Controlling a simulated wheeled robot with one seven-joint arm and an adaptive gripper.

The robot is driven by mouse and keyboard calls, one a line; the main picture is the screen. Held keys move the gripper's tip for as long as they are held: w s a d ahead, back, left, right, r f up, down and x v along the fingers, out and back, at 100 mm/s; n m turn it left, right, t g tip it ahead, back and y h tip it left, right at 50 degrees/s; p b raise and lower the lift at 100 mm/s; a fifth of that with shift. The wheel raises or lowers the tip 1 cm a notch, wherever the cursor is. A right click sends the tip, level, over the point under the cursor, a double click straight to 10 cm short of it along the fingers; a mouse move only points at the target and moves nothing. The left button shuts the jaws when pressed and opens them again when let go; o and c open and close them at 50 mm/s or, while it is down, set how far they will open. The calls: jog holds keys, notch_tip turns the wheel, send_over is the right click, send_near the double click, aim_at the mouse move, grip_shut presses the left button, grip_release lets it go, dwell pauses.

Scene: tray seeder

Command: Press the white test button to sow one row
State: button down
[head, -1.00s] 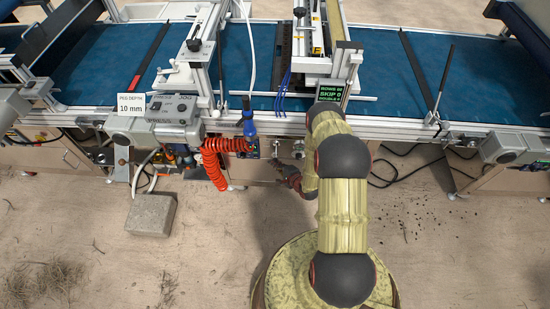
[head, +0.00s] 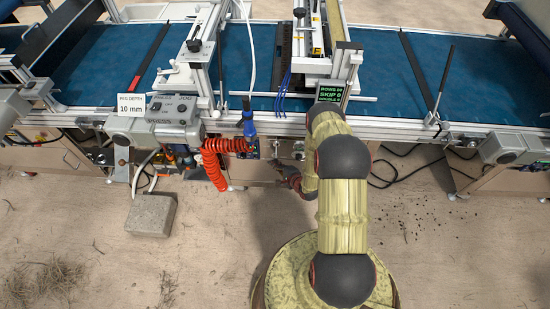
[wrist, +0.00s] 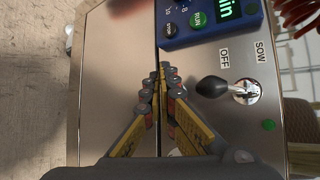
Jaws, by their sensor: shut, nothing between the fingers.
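My gripper (wrist: 161,72) is shut and empty, its fingertips together in front of a metal control panel (wrist: 108,75) in the wrist view. In the head view my gripper (head: 283,171) is low in front of the machine, partly hidden by my arm. I cannot make out the white test button. A small pale patch (wrist: 175,152) shows behind the finger bases, too covered to identify. To the right of the fingers is a toggle switch with a black lever (wrist: 212,87), marked OFF and SOW. Above is a blue box with a green RUN button (wrist: 198,20).
A red coiled hose (head: 213,165) hangs left of the gripper. The counter screen (head: 331,92) reads ROWS, SKIP and DOUBLE above my arm. A concrete block (head: 152,214) lies on the floor at left. Cables trail on the floor at right.

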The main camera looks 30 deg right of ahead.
jog(key=shift+w, duration=0.1)
jog(key=shift+w+d, duration=0.2)
jog(key=shift+w, duration=0.05)
dwell(0.3)
jog(key=shift+w+d+b, duration=0.35)
jog(key=shift+w+b, duration=0.1)
jog(key=shift+b, duration=0.1)
dwell(0.9)
jog(key=shift+s+a, duration=0.55)
jog(key=shift+s, duration=0.25)
jog(key=shift+s+a, duration=0.1)
jog(key=s+a, duration=0.1)
jog(key=s, duration=0.1)
jog(key=s+a+p, duration=0.1)
jog(key=s, duration=0.1)
jog(key=shift+a, duration=0.3)
dwell(0.9)
